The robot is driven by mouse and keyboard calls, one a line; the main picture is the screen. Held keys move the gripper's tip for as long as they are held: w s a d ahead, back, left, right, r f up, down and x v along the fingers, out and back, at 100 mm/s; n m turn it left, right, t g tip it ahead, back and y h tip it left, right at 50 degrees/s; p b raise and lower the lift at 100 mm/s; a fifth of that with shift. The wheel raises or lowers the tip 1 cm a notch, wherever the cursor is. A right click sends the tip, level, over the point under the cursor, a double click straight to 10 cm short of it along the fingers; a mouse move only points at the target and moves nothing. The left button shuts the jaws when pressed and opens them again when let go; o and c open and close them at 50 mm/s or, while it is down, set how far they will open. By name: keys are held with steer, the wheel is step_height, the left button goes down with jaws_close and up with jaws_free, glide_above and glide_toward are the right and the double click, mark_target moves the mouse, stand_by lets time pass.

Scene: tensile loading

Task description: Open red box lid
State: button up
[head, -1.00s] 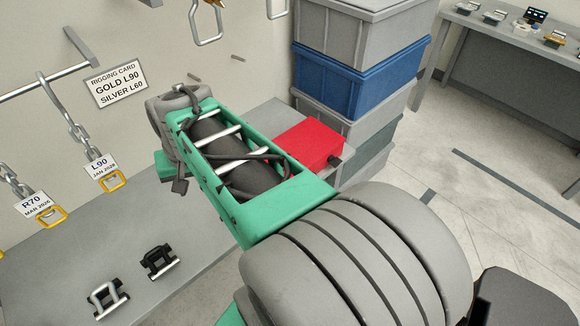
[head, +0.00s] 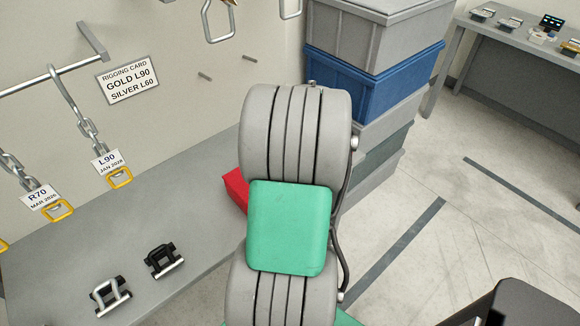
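The red box (head: 234,188) stands on the grey bench, and only its left part shows as a red patch beside my arm. My own grey and green arm covers the rest of it, so I cannot see whether its lid is open or closed. My gripper is not visible; it is hidden behind the arm or out of the picture.
The grey bench (head: 70,245) holds two small clamps, one silver (head: 110,296) and one black (head: 162,260). Tagged chains hang above it beside a rigging card (head: 127,81). Stacked bins, one blue (head: 370,85), stand right of the box. A side table (head: 510,60) is far right.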

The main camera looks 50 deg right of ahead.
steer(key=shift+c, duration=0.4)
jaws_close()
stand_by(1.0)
